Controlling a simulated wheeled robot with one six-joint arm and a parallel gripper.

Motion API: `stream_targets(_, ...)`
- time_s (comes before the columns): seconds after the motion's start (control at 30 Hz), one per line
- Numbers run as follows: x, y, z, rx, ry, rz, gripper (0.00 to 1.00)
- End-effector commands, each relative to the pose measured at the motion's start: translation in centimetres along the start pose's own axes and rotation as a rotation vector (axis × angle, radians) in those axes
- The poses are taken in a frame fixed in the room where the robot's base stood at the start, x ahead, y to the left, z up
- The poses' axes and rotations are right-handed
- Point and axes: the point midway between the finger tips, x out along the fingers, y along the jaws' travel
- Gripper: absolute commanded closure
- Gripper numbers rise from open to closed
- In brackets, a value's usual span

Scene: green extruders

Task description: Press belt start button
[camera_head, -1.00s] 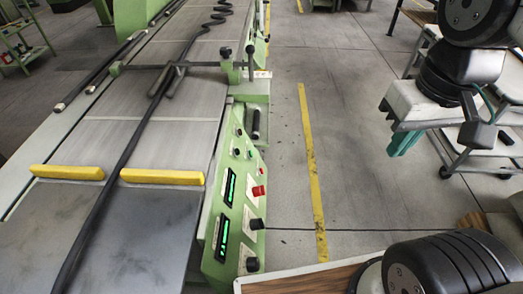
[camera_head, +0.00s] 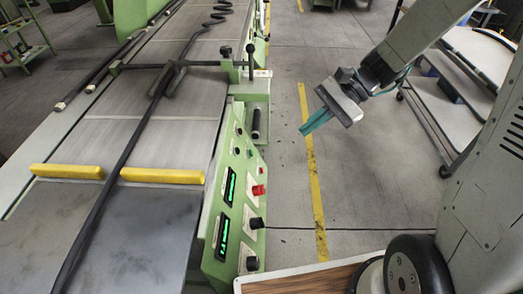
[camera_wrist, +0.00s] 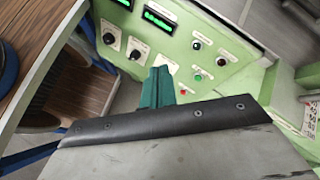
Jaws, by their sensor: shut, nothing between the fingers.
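The green control panel (camera_head: 240,200) runs along the right side of the belt machine. It carries two lit green displays, black knobs, a red knob (camera_head: 258,190) and several small buttons. In the wrist view, the panel shows a small green button (camera_wrist: 197,77), dark round buttons (camera_wrist: 196,45) and a red part (camera_wrist: 183,92) partly beside my fingers. The labels are too small to read, so I cannot tell which is belt start. My gripper (camera_head: 312,124) has teal fingers pressed together, empty, in the air right of the panel and apart from it. The fingers (camera_wrist: 160,75) hide part of the panel.
The belt (camera_head: 150,150) carries a long black strip and yellow bars. A black-knobbed clamp lever (camera_head: 250,65) rises above the panel. A wood-topped table (camera_head: 310,280) stands at the front, and a white cart (camera_head: 440,90) at the right. Floor with a yellow line lies between.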

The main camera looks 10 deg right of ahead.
Motion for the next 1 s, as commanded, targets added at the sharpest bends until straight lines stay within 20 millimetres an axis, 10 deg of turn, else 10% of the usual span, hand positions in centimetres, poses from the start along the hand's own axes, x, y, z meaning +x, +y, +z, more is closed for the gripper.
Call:
stream_targets(0.5,5.1,-1.7,-14.7,0.562,-0.199,-0.34,1.0)
stream_targets(1.0,5.8,-1.5,-17.0,0.644,-0.218,-0.393,1.0)
